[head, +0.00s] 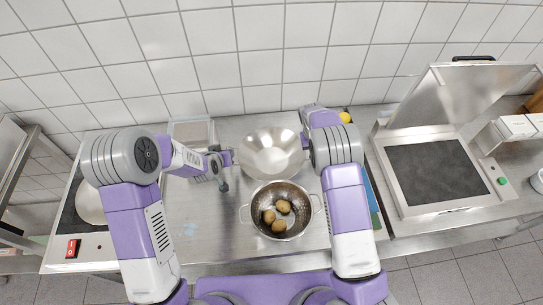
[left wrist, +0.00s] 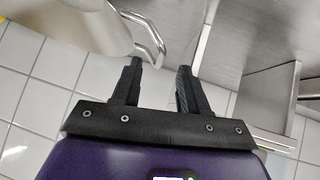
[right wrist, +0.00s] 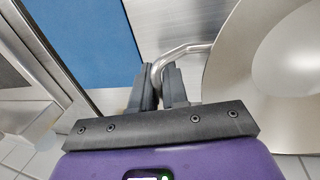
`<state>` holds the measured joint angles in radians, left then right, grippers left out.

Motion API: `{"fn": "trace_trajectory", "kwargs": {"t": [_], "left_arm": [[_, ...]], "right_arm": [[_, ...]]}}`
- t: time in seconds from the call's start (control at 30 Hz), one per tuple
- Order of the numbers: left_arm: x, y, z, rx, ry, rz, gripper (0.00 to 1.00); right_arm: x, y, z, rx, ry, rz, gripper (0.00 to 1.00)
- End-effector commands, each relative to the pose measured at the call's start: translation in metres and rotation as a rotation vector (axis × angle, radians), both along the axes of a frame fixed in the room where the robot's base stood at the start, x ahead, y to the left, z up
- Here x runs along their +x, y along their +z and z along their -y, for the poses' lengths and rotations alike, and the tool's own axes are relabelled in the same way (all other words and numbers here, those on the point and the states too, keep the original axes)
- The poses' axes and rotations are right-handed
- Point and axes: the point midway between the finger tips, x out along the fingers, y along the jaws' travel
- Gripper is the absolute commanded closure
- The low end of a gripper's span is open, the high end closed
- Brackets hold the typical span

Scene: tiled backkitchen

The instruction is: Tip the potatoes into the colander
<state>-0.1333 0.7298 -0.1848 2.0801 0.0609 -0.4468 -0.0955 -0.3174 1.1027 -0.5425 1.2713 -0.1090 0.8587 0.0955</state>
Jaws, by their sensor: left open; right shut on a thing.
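A steel bowl (head: 270,153) shows at the middle of the counter in the head view; its inside looks empty. The steel colander (head: 259,196) stands in front of it, with several potatoes (head: 278,226) inside. My right gripper (right wrist: 160,75) is shut on the bowl's looped handle (right wrist: 184,49) at the bowl's right side; in the head view my right arm hides this grip. My left gripper (head: 225,170) is open at the bowl's left side. In the left wrist view the bowl's other handle (left wrist: 152,38) lies just beyond its open fingers (left wrist: 160,72), apart from them.
A contact grill (head: 430,172) with its lid raised stands on the right. A hob with a red switch (head: 73,250) and a pale round pan (head: 90,203) is at the left. A blue board (head: 368,185) lies right of the bowl, partly behind my right arm. The tiled wall is close behind.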

Motion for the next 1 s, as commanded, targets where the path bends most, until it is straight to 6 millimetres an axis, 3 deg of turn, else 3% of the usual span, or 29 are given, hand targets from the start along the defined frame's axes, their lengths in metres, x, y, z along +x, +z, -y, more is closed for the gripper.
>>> {"fn": "trace_trajectory", "kwargs": {"t": [0.2,0.4,0.83,0.87,1.0], "left_arm": [[-0.032,0.035,-0.004,-0.002,-0.001,0.004,0.57],[-0.053,0.055,-0.007,-0.001,-0.004,0.004,0.57],[-0.061,0.061,-0.008,-0.001,-0.005,0.002,0.57],[-0.061,0.061,-0.008,-0.001,-0.005,0.002,0.57],[-0.061,0.061,-0.008,-0.001,-0.005,0.002,0.57]], "right_arm": [[0.001,0.005,0.0,0.0,0.0,0.002,1.0],[0.001,0.008,0.0,0.0,0.0,0.002,1.0],[0.001,0.009,0.0,0.0,0.0,0.002,1.0],[0.001,0.009,0.0,0.0,-0.001,0.002,0.83],[0.001,0.009,0.0,0.0,-0.001,0.002,0.62]]}}
